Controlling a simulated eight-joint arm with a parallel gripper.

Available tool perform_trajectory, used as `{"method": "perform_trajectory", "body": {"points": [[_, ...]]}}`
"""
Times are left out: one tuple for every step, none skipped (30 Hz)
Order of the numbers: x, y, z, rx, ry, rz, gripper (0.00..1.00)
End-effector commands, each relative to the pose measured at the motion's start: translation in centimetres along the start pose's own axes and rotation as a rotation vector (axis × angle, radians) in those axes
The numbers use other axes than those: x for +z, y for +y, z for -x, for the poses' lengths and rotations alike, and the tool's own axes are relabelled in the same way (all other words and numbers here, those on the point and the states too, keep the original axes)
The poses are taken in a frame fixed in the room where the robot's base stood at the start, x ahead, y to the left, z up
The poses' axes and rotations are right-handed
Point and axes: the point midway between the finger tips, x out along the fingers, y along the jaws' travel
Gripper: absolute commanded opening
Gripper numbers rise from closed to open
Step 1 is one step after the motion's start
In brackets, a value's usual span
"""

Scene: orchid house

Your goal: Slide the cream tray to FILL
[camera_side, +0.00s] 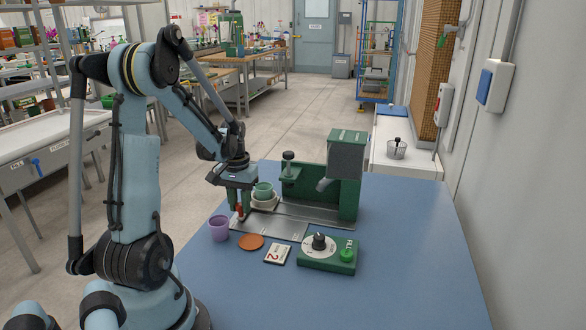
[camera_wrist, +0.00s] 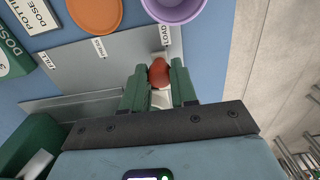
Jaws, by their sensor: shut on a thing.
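My gripper (camera_side: 238,211) is shut on a red knob, which shows between the green fingertips (camera_wrist: 159,80) in the wrist view as a rounded red knob (camera_wrist: 159,71). The knob is beside the LOAD label (camera_wrist: 165,36) at one end of the grey metal plate (camera_wrist: 125,68). The FILL label (camera_wrist: 48,61) is at the other end, with the PRESS label (camera_wrist: 99,47) between. In the side view the cream tray (camera_side: 262,206) is just right of my fingers, with a green pot (camera_side: 264,188) on it. The knob's join to the tray is hidden.
The green dosing machine (camera_side: 345,197) with a grey hopper and spout stands right of the tray. In front are a purple pot (camera_side: 219,228), an orange saucer (camera_side: 251,242), a card (camera_side: 277,254) and a green dial box (camera_side: 328,260). The blue table's right side is clear.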

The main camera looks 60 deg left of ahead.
Motion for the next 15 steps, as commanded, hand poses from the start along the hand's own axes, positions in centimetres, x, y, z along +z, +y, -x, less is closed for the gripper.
{"method": "perform_trajectory", "body": {"points": [[0.0, 0.4, 0.0, 0.001, 0.001, -0.003, 0.15], [0.0, 0.6, 0.0, 0.001, 0.001, -0.002, 0.15], [0.0, 0.9, 0.0, 0.001, 0.001, -0.002, 0.15], [0.0, 1.0, 0.0, 0.001, 0.001, -0.003, 0.15], [0.0, 1.2, 0.0, 0.001, 0.001, -0.003, 0.15], [0.0, 1.5, 0.0, 0.001, 0.001, -0.003, 0.15], [0.0, 1.7, 0.0, 0.001, 0.001, -0.002, 0.15], [0.0, 1.9, 0.0, 0.001, 0.001, -0.002, 0.15], [0.0, 2.1, 0.0, 0.001, 0.001, -0.002, 0.15], [0.0, 2.3, 0.0, 0.001, 0.001, -0.003, 0.15], [0.0, 2.5, 0.0, 0.001, 0.001, -0.003, 0.15], [0.0, 2.8, 0.0, 0.001, 0.001, -0.003, 0.15], [0.0, 3.0, 0.0, 0.001, 0.001, -0.002, 0.15], [0.0, 3.1, 0.0, 0.001, 0.001, -0.002, 0.15], [0.0, 3.4, 0.0, 0.001, 0.001, -0.003, 0.15]]}}
